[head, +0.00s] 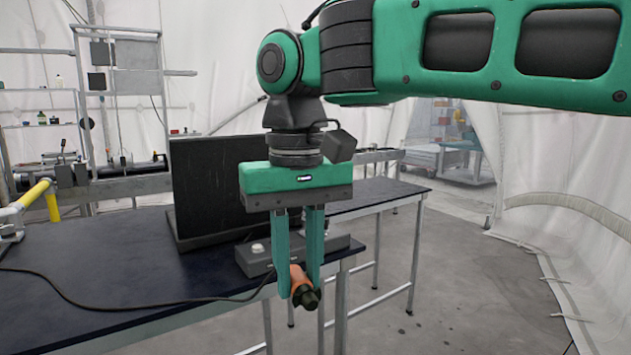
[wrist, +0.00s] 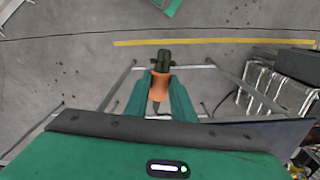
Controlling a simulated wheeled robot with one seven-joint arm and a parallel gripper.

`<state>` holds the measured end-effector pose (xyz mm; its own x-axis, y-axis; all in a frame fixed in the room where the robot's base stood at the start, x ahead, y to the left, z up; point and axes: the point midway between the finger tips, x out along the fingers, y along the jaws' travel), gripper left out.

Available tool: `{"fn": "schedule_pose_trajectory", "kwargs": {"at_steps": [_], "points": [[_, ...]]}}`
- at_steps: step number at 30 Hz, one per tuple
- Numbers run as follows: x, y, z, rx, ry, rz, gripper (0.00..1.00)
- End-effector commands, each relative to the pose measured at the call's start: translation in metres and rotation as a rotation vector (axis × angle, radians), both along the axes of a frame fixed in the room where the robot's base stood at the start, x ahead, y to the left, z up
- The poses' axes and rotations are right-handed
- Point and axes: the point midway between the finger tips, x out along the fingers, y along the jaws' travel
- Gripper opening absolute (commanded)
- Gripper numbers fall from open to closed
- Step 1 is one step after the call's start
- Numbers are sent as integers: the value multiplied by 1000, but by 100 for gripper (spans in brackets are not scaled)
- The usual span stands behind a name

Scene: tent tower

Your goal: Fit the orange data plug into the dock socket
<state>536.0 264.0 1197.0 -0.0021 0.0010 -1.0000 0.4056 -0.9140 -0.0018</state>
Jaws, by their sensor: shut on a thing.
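The data plug (head: 299,275) has an orange body and a dark round end that points down and toward the head camera. My gripper (head: 301,284) is shut on its orange body, with one teal finger on each side. The wrist view also shows the plug (wrist: 160,84) between the fingers, dark end outward. A low grey box (head: 254,262) with a pale knob, probably the dock, sits on the dark table behind my gripper. My fingers hide part of it, and I cannot make out a socket opening. The plug appears apart from it, near the table's edge.
A black upright panel (head: 215,185) stands behind the grey box. A dark cable (head: 125,307) trails across the table (head: 110,270) toward the plug. A yellow pipe fitting (head: 35,193) is at the far left. The floor right of the table is open.

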Motion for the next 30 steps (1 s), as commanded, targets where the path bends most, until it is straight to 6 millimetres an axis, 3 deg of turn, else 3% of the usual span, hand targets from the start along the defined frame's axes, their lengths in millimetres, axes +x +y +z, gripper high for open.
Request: {"fn": "schedule_pose_trajectory", "kwargs": {"at_steps": [11, 17, 24, 30], "points": [[7, 0, -3, 6, -11, -10, 0], [25, 12, -13, 23, -57, -16, 0], [93, 41, -33, 103, -251, -28, 0], [148, 53, -39, 190, -452, -26, 0]]}}
